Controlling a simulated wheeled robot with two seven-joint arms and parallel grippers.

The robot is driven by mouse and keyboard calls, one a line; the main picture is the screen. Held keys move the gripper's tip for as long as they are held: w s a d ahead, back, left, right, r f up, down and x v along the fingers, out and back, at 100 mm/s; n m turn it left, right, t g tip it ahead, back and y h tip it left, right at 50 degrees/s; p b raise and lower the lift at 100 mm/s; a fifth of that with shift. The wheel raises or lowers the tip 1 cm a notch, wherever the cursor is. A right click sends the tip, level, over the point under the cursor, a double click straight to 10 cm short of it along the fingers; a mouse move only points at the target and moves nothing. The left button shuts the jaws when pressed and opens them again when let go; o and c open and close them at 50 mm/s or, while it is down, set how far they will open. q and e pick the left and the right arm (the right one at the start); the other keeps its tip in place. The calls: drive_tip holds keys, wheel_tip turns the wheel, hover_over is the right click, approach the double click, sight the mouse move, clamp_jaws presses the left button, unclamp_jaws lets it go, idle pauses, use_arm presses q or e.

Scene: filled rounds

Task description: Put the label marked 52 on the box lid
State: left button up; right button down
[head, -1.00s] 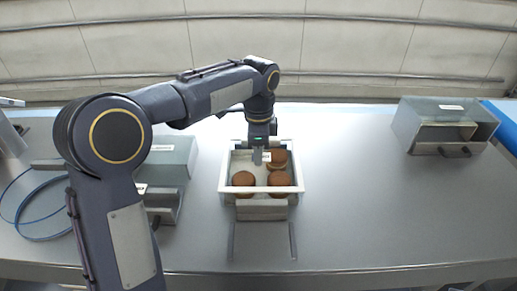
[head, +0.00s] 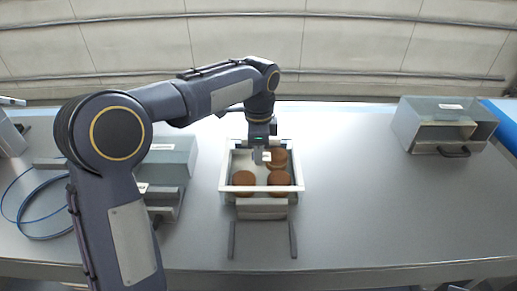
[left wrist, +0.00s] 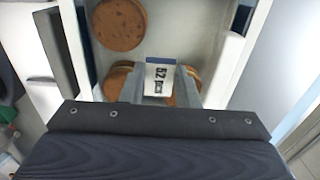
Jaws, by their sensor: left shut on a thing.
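The label marked 52 (left wrist: 158,78) is a small white tag with a dark blue edge, reading "52 pcs" in the left wrist view. My left gripper (left wrist: 160,88) is shut on it. In the head view the left gripper (head: 262,156) holds the label over the back half of a white-rimmed box (head: 224,178). Several brown filled rounds (head: 279,179) show in the box, partly hidden in the left wrist view by the fingers and label. I cannot tell a separate lid from the box top. My right gripper is not in view.
Grey metal housings stand at left (head: 175,160) and at right (head: 445,125). A blue loop (head: 40,237) lies on the left of the steel table (head: 370,215). Two thin rails (head: 293,240) extend in front of the box. The table between box and right housing is clear.

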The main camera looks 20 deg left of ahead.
use_arm(q)
drive_tip(key=shift+f, duration=0.3)
idle(0.4)
drive_tip(key=o, duration=1.2)
wheel_tip(320, 180, up, 7)
drive_tip(key=p, duration=0.7)
drive_tip(key=shift+r, duration=0.1)
